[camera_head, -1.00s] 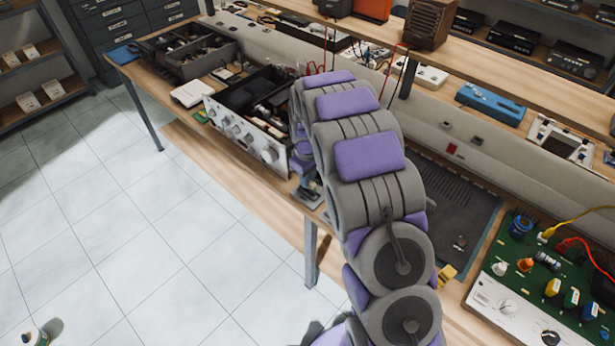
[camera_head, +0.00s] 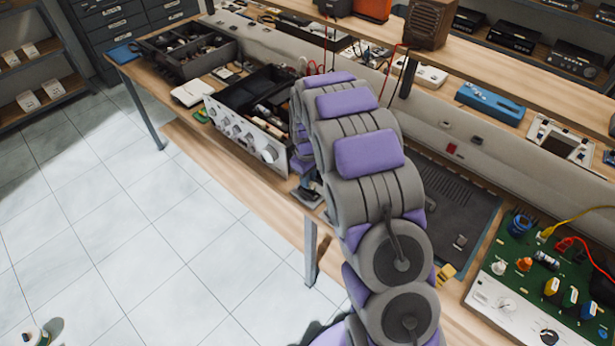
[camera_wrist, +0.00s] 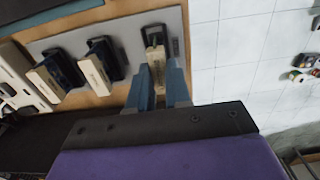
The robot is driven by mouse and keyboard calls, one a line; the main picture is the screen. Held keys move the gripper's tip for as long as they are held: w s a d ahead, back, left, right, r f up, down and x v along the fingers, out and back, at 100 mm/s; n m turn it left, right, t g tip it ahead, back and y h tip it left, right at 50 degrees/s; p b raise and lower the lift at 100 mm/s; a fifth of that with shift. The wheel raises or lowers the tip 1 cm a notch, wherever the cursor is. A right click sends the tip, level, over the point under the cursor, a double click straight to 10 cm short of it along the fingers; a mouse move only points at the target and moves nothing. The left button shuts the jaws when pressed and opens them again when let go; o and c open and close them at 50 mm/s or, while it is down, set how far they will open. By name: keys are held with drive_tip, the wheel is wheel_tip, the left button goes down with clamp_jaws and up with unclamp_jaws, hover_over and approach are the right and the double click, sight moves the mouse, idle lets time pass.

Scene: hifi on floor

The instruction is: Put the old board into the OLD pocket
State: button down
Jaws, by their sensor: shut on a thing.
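In the wrist view, my gripper (camera_wrist: 160,88) has its two blue fingers closed on the sides of a beige-fronted piece (camera_wrist: 155,78) with small dark lettering. A dark part shows just beyond it. I cannot tell whether this piece is the old board. It is over the right end of a grey plate (camera_wrist: 124,30) on the bench; contact with the plate is unclear. Two beige-fronted dark blue pieces (camera_wrist: 93,70) (camera_wrist: 46,83) sit left of it on the plate. Their lettering is too small to read, so the OLD pocket cannot be picked out.
A silver-fronted open chassis (camera_head: 245,138) stands on the bench left of my arm. A dark parts tray (camera_head: 190,50) is behind it. A green circuit board unit (camera_head: 560,262) with coloured leads is at right.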

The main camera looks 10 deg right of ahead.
drive_tip(key=shift+f, duration=0.55)
idle(0.4)
drive_tip(key=c, duration=1)
unclamp_jaws()
drive_tip(key=shift+r, duration=0.1)
drive_tip(key=shift+a+r+p, duration=0.1)
drive_tip(key=shift+r+p, duration=1.65)
drive_tip(key=shift+r, duration=6.8)
